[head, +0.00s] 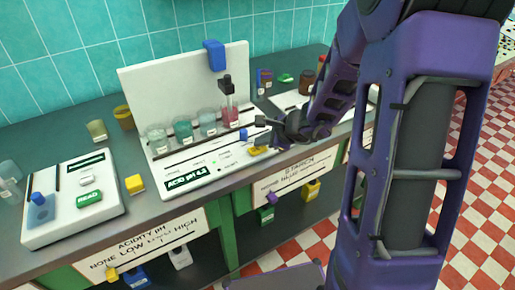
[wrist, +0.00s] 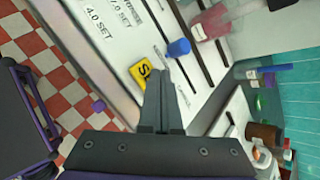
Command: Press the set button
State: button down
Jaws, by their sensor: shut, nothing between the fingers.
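The yellow set button (wrist: 139,72) is on the white panel in the wrist view, its lettering partly hidden by my fingers so only "SE" reads. In the head view the yellow button (head: 258,151) shows at the panel's front right, just below my gripper (head: 264,136). In the wrist view my gripper (wrist: 161,76) is shut and empty, its fingertips beside the button's edge. I cannot tell whether they touch it. The white pH device (head: 175,160) has a display reading "ACID pH 4.2".
A blue knob-like piece (wrist: 178,47) stands close to my fingertips. Several glass beakers (head: 182,131) and a red-filled vessel (head: 229,112) stand along the device. Another white device with a green READ button (head: 89,199) is at the left. A small yellow block (head: 134,184) sits between the devices.

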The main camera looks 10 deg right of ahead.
aim_at(261, 149)
jog(key=shift+f+b, duration=0.5)
jog(key=shift+b, duration=0.1)
dwell(0.4)
jog(key=shift+r, duration=0.1)
jog(key=shift+r+p, duration=0.65)
jog(key=shift+r, duration=0.15)
notch_tip(261, 149, up, 5)
jog(key=p, duration=0.4)
jog(key=shift+r, duration=0.1)
dwell(0.8)
